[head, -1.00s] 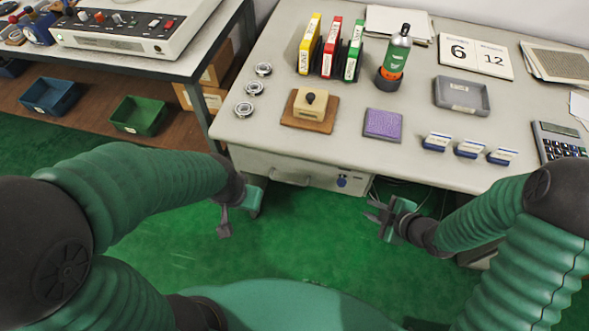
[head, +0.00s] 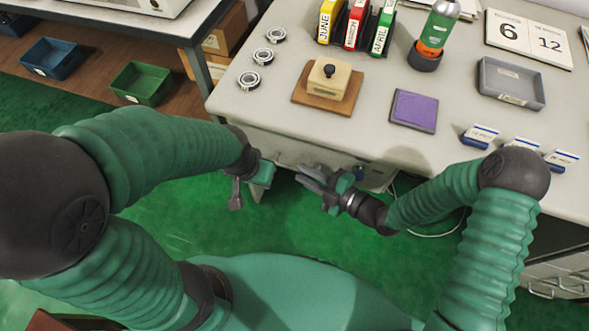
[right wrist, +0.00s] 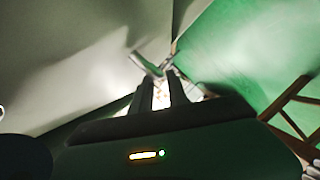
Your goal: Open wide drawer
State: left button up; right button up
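The wide drawer's pale front (head: 258,142) is under the near edge of the desk in the head view. My right gripper (head: 308,179) is just in front of it and covers part of the front, including the handle area. In the right wrist view, its two dark fingers (right wrist: 161,92) stand apart, with a pale metal bar near their tips. I cannot tell whether the bar is between them or touching. My left gripper (head: 240,190) hangs left of the right one, near the desk's left corner; its finger opening is unclear. The drawer looks closed.
The grey desk (head: 420,165) carries a stamp on a brown board (head: 328,82), a purple pad (head: 414,110), binders and a bottle. A lower cabinet with handles (head: 560,285) is at right. Green floor (head: 310,245) below the desk front is clear.

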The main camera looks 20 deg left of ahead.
aim_at(294, 168)
jog(key=x, duration=0.4)
jog(key=shift+a+b, duration=0.1)
jog(key=shift+b, duration=0.2)
grip_shut()
jog(key=shift+f, duration=0.15)
dwell(0.9)
